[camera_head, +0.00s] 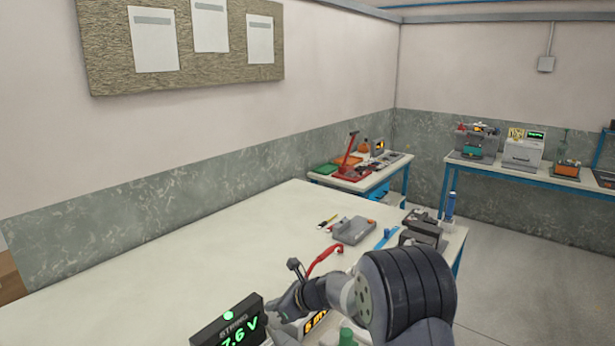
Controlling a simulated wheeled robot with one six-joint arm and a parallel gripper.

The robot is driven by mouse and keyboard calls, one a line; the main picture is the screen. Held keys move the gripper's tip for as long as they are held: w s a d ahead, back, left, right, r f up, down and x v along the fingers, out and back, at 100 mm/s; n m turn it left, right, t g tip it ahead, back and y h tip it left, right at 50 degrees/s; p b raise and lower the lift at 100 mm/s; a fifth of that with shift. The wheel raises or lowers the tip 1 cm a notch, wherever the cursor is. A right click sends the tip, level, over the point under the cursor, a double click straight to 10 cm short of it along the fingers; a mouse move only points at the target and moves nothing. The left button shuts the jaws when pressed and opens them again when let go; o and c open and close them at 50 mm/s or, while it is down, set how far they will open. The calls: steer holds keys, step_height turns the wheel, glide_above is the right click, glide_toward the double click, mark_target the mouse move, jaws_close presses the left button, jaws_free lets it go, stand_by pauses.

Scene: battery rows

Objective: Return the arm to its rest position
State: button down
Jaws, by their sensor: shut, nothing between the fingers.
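My arm reaches in from the bottom edge, right of centre, with a large dark ribbed joint nearest the camera. Its slimmer end points left over the near part of the white table (180,262). My gripper (276,308) is at that left end, small in the picture, close behind a dark display box. It is shut and holds nothing. The display box (228,322) shows green digits ending in "7.6 V" and a green light. Part of the near table is hidden behind my arm.
A grey device (353,230), a red curved item (325,260), a blue strip (386,238) and dark boxes (422,232) lie beyond my arm. A blue bottle (450,206) stands at the right edge. The table's left side is clear. Side benches stand behind.

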steer(key=shift+s+d+f, duration=0.2)
steer(key=shift+s+d, duration=0.25)
steer(key=shift+s, duration=0.05)
steer(key=shift+s+d+f, duration=0.15)
steer(key=shift+s+d, duration=0.3)
steer(key=shift+s, duration=0.05)
steer(key=shift+a, duration=0.1)
